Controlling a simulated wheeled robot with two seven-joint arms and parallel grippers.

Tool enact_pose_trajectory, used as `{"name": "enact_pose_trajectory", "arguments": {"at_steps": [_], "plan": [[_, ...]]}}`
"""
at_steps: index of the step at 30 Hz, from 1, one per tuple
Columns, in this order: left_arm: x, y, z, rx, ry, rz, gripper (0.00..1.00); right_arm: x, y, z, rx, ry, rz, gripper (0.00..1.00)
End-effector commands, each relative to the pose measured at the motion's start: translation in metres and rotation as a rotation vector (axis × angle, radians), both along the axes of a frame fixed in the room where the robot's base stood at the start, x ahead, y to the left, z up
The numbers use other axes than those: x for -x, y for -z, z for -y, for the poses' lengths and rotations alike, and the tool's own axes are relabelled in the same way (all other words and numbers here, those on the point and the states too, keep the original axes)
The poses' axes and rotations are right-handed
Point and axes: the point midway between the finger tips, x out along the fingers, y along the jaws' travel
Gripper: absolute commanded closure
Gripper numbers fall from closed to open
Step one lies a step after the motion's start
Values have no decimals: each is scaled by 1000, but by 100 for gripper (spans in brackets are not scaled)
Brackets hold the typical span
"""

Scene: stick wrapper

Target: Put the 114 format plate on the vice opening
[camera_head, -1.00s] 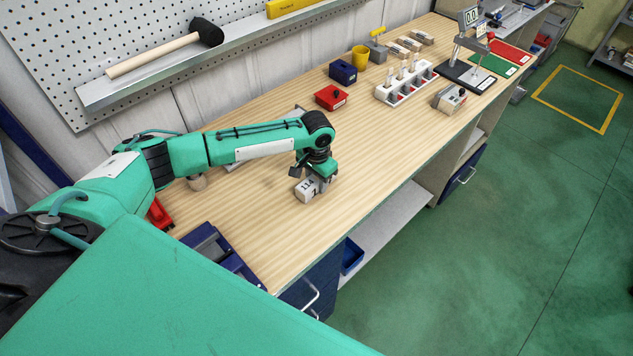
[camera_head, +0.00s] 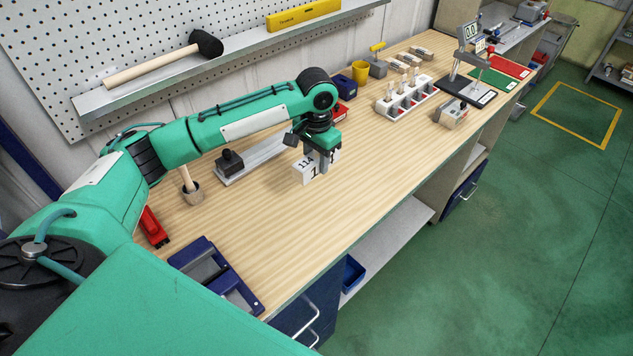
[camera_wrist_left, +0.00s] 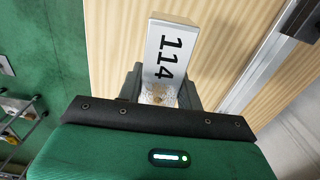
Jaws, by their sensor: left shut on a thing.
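The 114 format plate (camera_head: 305,171) is a pale block with black digits. My left gripper (camera_head: 324,162) is shut on it and appears to hold it a little above the bench. In the left wrist view the plate (camera_wrist_left: 170,55) stands out between the fingers (camera_wrist_left: 165,95), with its 114 face in sight. A dark blue frame with grey openings (camera_head: 203,248) lies at the bench's near left edge. My right gripper is out of view.
A grey rail with a black block (camera_head: 231,161) lies behind the plate. A white rack (camera_head: 405,99) is farther right. The bench top (camera_head: 270,225) between plate and blue frame is clear.

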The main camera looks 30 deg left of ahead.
Motion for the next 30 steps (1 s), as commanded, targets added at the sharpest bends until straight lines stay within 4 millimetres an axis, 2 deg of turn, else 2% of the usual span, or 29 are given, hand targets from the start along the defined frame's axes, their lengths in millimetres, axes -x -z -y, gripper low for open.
{"name": "enact_pose_trajectory", "arguments": {"at_steps": [3,6,12,16,20,23,30], "plan": [[-1,-26,0,2,1,6,100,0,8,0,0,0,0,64],[-1,-43,0,0,0,5,100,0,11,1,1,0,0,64],[0,-63,1,1,1,3,100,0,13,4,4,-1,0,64],[0,-67,1,1,1,2,100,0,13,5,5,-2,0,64],[6,-62,5,-3,-12,0,100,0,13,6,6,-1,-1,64],[20,-49,14,-10,-42,-1,100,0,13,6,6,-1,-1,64],[78,-10,47,-18,-163,2,100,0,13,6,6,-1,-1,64]]}}
